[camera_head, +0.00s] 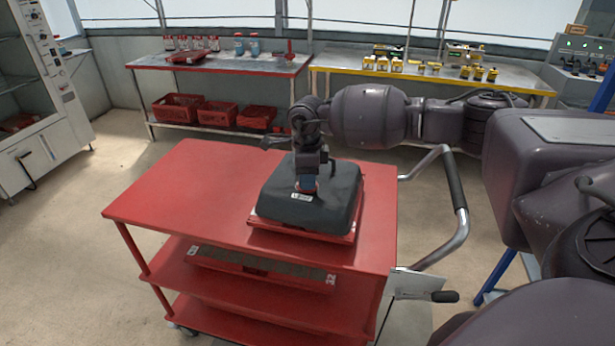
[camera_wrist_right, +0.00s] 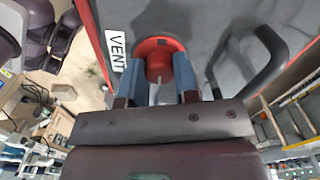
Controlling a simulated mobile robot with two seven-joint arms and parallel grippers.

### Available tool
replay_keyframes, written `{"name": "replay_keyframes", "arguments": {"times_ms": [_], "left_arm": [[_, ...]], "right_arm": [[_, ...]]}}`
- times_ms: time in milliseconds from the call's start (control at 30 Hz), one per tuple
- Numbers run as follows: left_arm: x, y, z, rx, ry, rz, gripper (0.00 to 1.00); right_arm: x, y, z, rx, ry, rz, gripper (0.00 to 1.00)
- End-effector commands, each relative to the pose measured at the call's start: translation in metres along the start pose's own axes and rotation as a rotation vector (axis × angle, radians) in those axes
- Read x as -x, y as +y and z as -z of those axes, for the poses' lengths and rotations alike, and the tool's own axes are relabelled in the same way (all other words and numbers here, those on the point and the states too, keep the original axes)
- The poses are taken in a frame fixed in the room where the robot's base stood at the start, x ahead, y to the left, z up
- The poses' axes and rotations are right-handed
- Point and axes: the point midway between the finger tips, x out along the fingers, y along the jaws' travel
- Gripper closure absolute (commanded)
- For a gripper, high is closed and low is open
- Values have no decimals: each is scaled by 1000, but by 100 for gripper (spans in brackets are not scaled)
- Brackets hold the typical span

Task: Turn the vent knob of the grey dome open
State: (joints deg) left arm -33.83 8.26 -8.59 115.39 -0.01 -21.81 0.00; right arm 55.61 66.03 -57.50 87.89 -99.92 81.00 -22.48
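The grey dome (camera_head: 341,202) sits on a red tray (camera_head: 300,236) on the top shelf of the red cart. Its red vent knob (camera_wrist_right: 158,52) shows in the right wrist view, beside a white label reading VENT (camera_wrist_right: 115,51). My right gripper (camera_head: 307,184) points down over the dome. In the right wrist view its two blue-grey fingers (camera_wrist_right: 159,70) stand on either side of the knob and appear to touch it. The fingers hide the knob's sides, and in the head view the gripper hides most of it. My left gripper is not in view.
A dark handle (camera_wrist_right: 262,62) stands up on the dome beside the gripper. The red cart (camera_head: 190,205) has a clear top to the left and a push handle (camera_head: 456,190) at right. Benches with red crates (camera_head: 180,107) and yellow items stand behind.

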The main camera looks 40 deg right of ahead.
Motion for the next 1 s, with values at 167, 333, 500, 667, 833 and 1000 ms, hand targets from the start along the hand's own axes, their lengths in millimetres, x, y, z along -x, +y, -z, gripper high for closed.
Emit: {"name": "replay_keyframes", "arguments": {"times_ms": [167,333,500,667,833,1000], "left_arm": [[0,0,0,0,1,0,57],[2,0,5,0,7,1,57],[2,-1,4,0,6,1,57],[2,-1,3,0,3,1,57],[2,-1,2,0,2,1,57],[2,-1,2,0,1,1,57]], "right_arm": [[0,0,0,-1,0,0,95],[1,0,0,-51,0,1,95],[0,0,0,-75,0,1,95],[0,0,0,-74,1,0,67],[0,0,0,-74,0,0,46],[0,0,0,-74,0,0,46]]}}
